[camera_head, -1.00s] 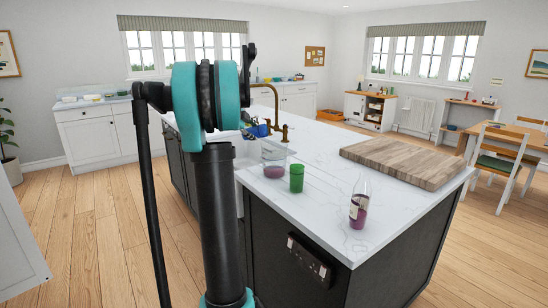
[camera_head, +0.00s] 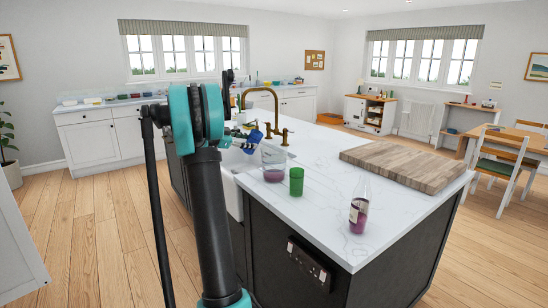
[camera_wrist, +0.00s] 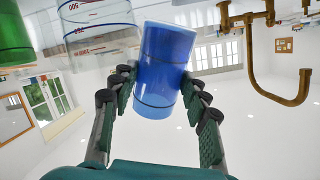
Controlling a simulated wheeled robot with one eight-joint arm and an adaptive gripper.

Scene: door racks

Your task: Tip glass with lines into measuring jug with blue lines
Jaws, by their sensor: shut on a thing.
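The blue glass with dark lines (camera_wrist: 160,65) is clasped between the fingers of my gripper (camera_wrist: 158,92) in the wrist view. In the head view the blue glass (camera_head: 252,140) is small and tilted, just above and left of the measuring jug. The clear measuring jug (camera_head: 273,160) stands on the white worktop with purple liquid at its bottom. Its blue and red markings show in the wrist view (camera_wrist: 98,28), close beside the glass. I cannot tell what the glass holds; no stream is visible.
A green cup (camera_head: 296,181) stands just right of the jug. A bottle with purple liquid (camera_head: 359,205) stands nearer the worktop's front. A wooden board (camera_head: 408,165) lies at the right. The sink (camera_head: 232,170) and brass tap (camera_head: 276,115) are behind and left.

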